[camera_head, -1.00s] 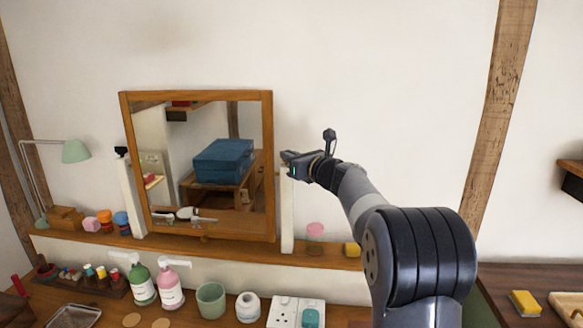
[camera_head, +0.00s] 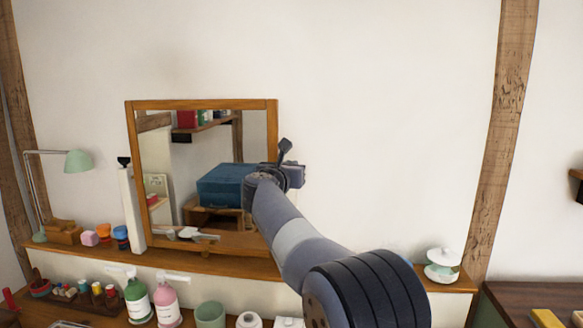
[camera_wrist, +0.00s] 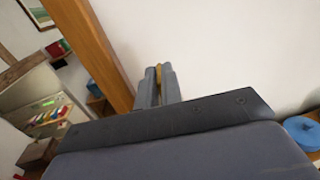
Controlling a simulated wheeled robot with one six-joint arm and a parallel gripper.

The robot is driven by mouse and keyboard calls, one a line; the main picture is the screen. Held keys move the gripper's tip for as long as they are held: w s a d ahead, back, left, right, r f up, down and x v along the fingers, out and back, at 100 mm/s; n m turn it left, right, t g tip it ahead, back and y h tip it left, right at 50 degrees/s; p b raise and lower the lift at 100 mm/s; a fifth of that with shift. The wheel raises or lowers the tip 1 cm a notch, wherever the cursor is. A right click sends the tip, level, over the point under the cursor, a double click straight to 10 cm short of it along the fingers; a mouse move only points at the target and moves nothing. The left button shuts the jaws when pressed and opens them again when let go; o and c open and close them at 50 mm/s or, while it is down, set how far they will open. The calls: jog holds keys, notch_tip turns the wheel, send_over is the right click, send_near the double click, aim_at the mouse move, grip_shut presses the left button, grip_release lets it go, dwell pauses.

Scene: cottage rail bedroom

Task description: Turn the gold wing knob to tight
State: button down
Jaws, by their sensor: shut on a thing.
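The gold wing knob shows only as a thin gold strip (camera_wrist: 159,73) in the wrist view, between the two grey fingers of my gripper (camera_wrist: 160,77). The fingers are shut on it, and they hide most of it, so its turned position cannot be told. In the head view my gripper (camera_head: 283,176) is at the right side of the wood-framed mirror (camera_head: 205,104); its wrist covers the knob and the right post there. The mirror's left white post (camera_head: 131,208) has a black piece (camera_head: 123,161) at its top. The mirror's wooden edge (camera_wrist: 95,48) runs left of the fingers.
A wooden ledge (camera_head: 185,262) runs below the mirror. Bottles (camera_head: 137,299), a green cup (camera_head: 210,314) and other items stand in front. A white lidded jar (camera_head: 442,265) sits at the ledge's right end. The wall right of the mirror is bare.

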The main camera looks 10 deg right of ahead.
jog(key=m+g+h+p, duration=0.1)
jog(key=h, duration=0.1)
jog(key=m+g+h+p, duration=0.1)
jog(key=m+h, duration=0.1)
jog(key=shift+w+a+r+g+p, duration=0.2)
jog(key=shift+r+g+p, duration=0.15)
jog(key=shift+g+p, duration=0.05)
jog(key=shift+m+h, duration=0.4)
jog(key=shift+f+g+p, duration=0.1)
jog(key=shift+g+p, duration=0.25)
jog(key=shift+g, duration=0.05)
jog(key=c, duration=1.6)
grip_release()
jog(key=shift+f, duration=0.1)
jog(key=shift+f+b, duration=0.25)
jog(key=shift+b, duration=0.1)
